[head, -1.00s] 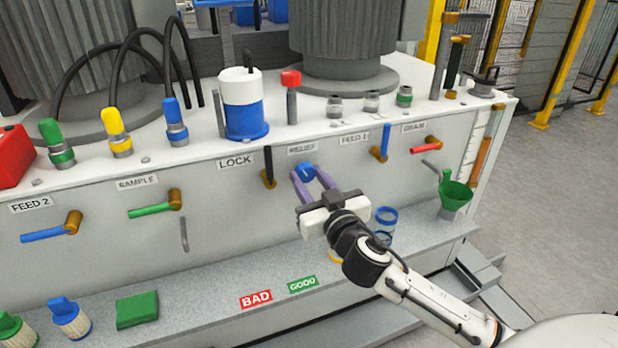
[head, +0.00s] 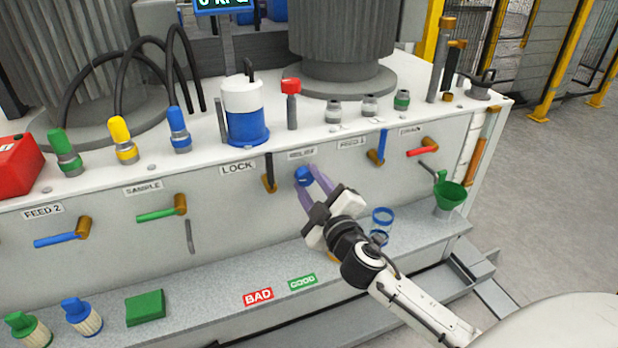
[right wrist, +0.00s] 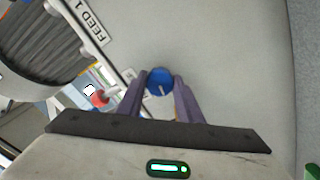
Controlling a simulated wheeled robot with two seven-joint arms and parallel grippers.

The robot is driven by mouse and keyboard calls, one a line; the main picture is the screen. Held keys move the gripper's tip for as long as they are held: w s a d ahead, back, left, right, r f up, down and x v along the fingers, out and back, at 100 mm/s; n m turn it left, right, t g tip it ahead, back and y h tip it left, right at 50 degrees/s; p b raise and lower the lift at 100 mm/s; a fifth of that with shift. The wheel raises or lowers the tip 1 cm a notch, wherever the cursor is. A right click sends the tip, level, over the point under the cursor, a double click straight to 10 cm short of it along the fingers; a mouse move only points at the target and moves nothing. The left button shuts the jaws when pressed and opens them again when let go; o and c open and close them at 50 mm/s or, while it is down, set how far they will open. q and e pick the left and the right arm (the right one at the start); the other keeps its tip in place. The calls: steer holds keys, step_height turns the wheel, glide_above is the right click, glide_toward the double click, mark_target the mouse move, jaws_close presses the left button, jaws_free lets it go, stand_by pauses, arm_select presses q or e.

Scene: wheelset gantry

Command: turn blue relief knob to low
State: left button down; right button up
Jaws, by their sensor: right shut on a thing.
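The blue relief knob (head: 303,175) sits on the front panel under a small label that reads RELIEF (head: 302,154). My right gripper (head: 309,182) is shut on the knob, with one purple finger on each side of it. The gripper is rolled at a slant in the head view. In the right wrist view the blue knob (right wrist: 160,81) lies between the fingertips, with a pale pointer mark on its face toward the lower middle. Where the mark points on a scale cannot be told. My left gripper is out of view.
The LOCK lever (head: 269,174) stands close left of the knob, and the blue FEED 1 lever (head: 380,146) is to the right. Below are a blue-rimmed glass (head: 382,218) and a green funnel (head: 449,194). BAD (head: 257,296) and GOOD (head: 302,282) labels lie on the ledge.

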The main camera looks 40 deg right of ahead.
steer(key=shift+n+p, duration=0.3)
steer(key=shift+n, duration=0.8)
steer(key=o, duration=1)
steer(key=shift+o, duration=0.2)
steer(key=v, duration=1)
steer(key=shift+s, duration=0.2)
